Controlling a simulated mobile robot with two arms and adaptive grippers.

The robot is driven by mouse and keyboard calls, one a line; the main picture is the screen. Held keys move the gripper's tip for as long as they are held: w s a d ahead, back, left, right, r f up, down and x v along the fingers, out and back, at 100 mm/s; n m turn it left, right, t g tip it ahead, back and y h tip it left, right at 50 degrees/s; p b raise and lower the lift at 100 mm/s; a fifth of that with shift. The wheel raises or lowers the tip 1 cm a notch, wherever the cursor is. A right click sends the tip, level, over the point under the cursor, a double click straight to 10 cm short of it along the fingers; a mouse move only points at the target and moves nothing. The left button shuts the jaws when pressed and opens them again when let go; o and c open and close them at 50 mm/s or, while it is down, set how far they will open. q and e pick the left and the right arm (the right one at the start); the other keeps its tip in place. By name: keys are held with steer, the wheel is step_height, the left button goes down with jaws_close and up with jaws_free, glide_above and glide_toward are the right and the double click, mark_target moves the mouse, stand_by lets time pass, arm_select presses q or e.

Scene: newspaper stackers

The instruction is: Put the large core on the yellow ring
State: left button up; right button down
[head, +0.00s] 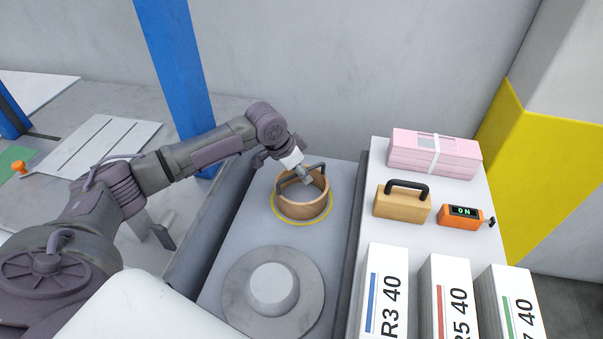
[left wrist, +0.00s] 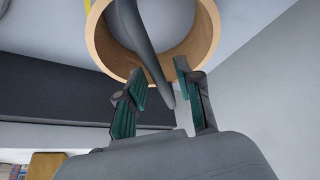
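The large core (head: 304,209) is a light brown open cylinder with a dark arched handle. In the head view it stands upright within the yellow ring (head: 302,226) on the grey surface, and the ring's line shows around its base. My left gripper (head: 303,178) is over the core's open top, at the handle. In the left wrist view the core (left wrist: 208,28) is at the top, and the gripper's two green-padded fingers (left wrist: 160,74) are apart. The dark handle (left wrist: 146,45) reaches down between them. My right gripper is not in view.
A grey disc with a raised hub (head: 272,290) lies nearer on the same surface. On the white shelf to the right are a pink bundle (head: 434,155), a tan block with a handle (head: 402,206), an orange device (head: 460,215) and white labelled boxes (head: 448,300). A blue post (head: 177,65) rises behind.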

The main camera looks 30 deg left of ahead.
arm_select(q)
steer(key=v, duration=1.1)
steer(key=shift+r, duration=0.2)
steer(key=shift+s+f, duration=0.15)
